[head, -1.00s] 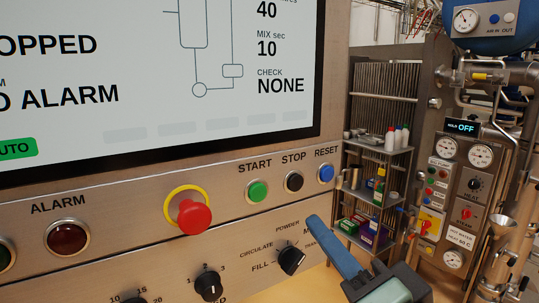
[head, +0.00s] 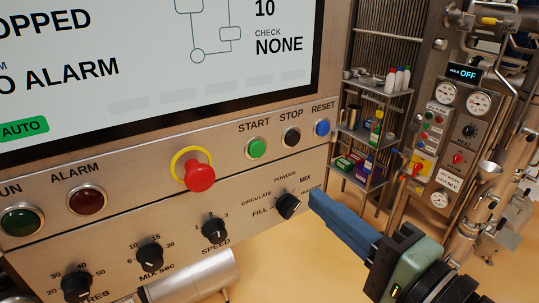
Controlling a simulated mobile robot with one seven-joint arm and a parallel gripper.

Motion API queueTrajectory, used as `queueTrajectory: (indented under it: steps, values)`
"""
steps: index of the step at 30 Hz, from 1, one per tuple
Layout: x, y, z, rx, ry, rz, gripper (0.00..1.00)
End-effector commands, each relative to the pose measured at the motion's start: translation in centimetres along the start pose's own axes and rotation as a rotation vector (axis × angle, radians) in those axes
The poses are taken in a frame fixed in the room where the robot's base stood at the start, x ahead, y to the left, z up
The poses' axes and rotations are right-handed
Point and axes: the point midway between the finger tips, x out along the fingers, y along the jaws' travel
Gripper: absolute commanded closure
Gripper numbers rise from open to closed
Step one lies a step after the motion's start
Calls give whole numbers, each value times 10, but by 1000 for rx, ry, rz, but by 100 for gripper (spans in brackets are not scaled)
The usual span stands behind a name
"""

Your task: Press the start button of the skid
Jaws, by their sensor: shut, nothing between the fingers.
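The green START button (head: 257,148) sits on the steel control panel (head: 120,215), under its printed label and below the screen. The black STOP button (head: 291,137) and the blue RESET button (head: 322,128) are to its right. My gripper (head: 316,197) is at the lower right, its blue fingers closed together and empty. The fingertips point toward the panel, below and right of the START button and near the mode selector knob (head: 288,205). They are clear of the button; whether they touch the panel edge I cannot tell.
A red emergency stop (head: 199,176) with a yellow ring juts out left of START. The screen (head: 150,60) reads "OPPED" and "O ALARM", cut off at left. Shelves (head: 372,130) with bottles and a second panel (head: 455,140) stand at the right. Bare floor shows below.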

Motion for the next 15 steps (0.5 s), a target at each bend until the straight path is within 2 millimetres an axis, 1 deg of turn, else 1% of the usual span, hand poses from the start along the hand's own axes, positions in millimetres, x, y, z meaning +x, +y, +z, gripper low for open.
queueTrajectory:
  steps: [9, 15]
  values:
    - [66, -4, 2, 1, -5, 2, 100]
    - [104, -4, 1, 0, -3, 3, 100]
